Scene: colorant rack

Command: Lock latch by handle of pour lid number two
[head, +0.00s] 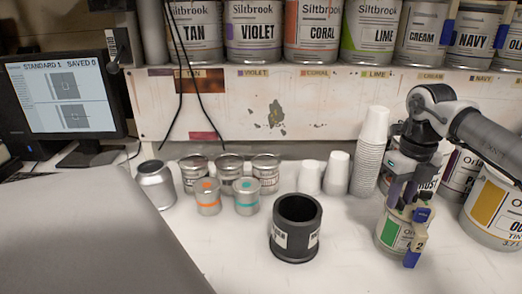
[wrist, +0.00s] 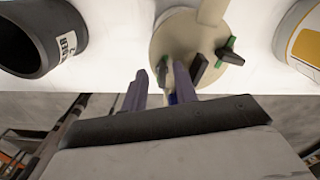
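The pour lid (wrist: 185,42) shows in the wrist view as a round beige disc with a spout, green clips and a dark grey bar-like handle (wrist: 199,68). In the head view, it sits on a can with a green label (head: 391,234), with blue latch parts (head: 412,259) and a number 2 at its right side. My gripper (wrist: 161,88) has two purple fingers standing apart at the lid's near edge. A small latch part lies near the fingertips; contact cannot be told. In the head view, my gripper (head: 402,192) hangs over the can and hides part of the lid.
A black cylinder (head: 296,247) stands left of the can, and a large yellow-labelled can (head: 494,208) stands right. Stacked white cups (head: 369,160) are behind. Small cans (head: 208,195) stand farther left. A shelf (head: 270,72) of colorant cans runs above. The front table is clear.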

